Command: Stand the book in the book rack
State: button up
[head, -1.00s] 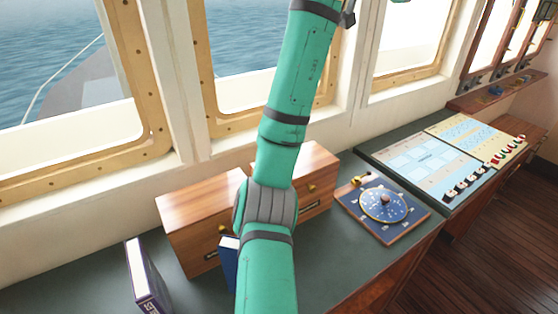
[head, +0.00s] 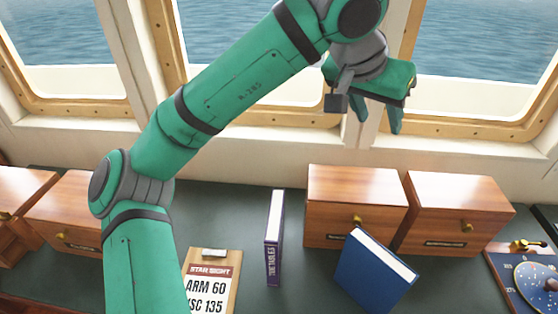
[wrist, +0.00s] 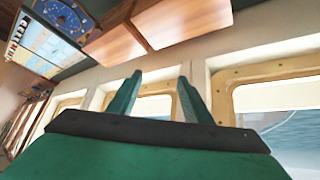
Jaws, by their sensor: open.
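A blue book (head: 372,276) with white page edges is tilted on the dark green counter, in front of a wooden drawer box; I cannot tell what supports it. A thin purple-and-white book (head: 273,240), its spine reading something like "TIMETABLES", stands upright to its left. I cannot make out a book rack in either view. My gripper (head: 378,118) is open and empty, high above the counter in front of the windows, fingers pointing down in the head view. Its two fingers (wrist: 160,82) stand apart in the wrist view, with nothing between them.
Wooden drawer boxes (head: 354,198) (head: 458,208) line the counter's back. A clipboard (head: 211,283) lies at front left. A round blue dial instrument (head: 536,284) sits at far right. Bare counter (head: 225,215) shows left of the purple book.

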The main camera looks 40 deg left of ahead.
jog(key=s+a+f+n+g+y, duration=0.2)
jog(key=s+a+f+n+g, duration=0.15)
jog(key=s+a+f, duration=0.4)
jog(key=n+g, duration=0.2)
jog(key=n, duration=0.2)
send_near(276, 214)
jog(key=shift+s+f, duration=0.1)
jog(key=shift+f, duration=0.7)
jog(key=f, duration=0.4)
jog(key=shift+a+f, duration=0.2)
jog(key=shift+a, duration=0.05)
jog(key=shift+w+a+f, duration=0.1)
jog(key=shift+w+f, duration=0.2)
jog(key=shift+f, duration=0.75)
jog(key=shift+w+f, duration=0.35)
jog(key=shift+f, duration=0.65)
jog(key=shift+w+a+f, duration=0.1)
jog(key=shift+w+f, duration=0.2)
jog(key=shift+f, duration=0.75)
jog(key=shift+c, duration=0.3)
grip_shut()
